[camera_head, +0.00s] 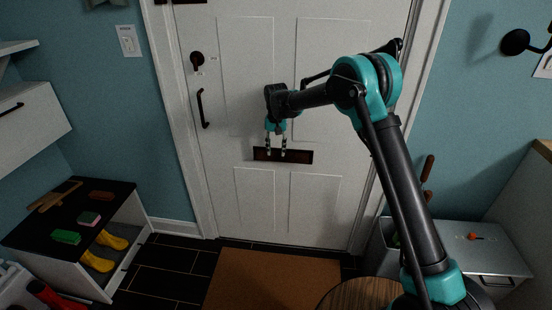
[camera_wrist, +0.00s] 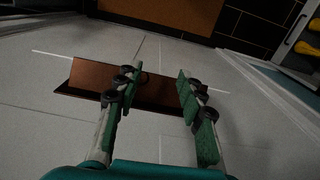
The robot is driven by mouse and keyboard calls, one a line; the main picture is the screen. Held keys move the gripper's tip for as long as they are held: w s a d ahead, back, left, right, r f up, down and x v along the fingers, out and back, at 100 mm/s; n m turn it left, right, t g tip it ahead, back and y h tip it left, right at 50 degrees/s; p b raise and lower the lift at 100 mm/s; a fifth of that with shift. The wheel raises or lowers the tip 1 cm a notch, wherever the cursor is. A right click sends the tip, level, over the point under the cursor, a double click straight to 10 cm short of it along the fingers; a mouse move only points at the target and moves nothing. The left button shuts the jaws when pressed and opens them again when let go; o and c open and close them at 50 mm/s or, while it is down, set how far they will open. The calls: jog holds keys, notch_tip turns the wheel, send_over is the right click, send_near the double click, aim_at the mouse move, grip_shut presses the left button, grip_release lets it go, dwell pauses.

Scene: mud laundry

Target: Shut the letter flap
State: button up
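The letter flap (camera_head: 300,157) is a dark brown strip set low in the middle of the white door (camera_head: 245,75). In the wrist view the brown flap (camera_wrist: 158,92) lies across the middle, and its face seems to stand out at an angle from a darker strip along its lower edge. My gripper (camera_head: 276,153) is in front of the flap, pointing down, left of its middle. In the wrist view my gripper (camera_wrist: 160,76) is open, its two fingers apart over the flap with nothing between them. I cannot tell whether they touch it. The fingers hide parts of the flap.
A black door handle (camera_head: 203,108) is on the door's left. A brown mat (camera_head: 270,280) lies before the door. A shoe bench (camera_head: 105,197) with yellow boots (camera_head: 97,260) stands left. A grey chest (camera_head: 470,245) and a round wooden top (camera_head: 355,294) are at right.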

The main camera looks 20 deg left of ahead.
aim_at(276, 157)
notch_tip(276, 157, down, 4)
jog(key=shift+d+f, duration=0.1)
dwell(0.4)
grip_shut()
jog(key=c, duration=0.9)
grip_release()
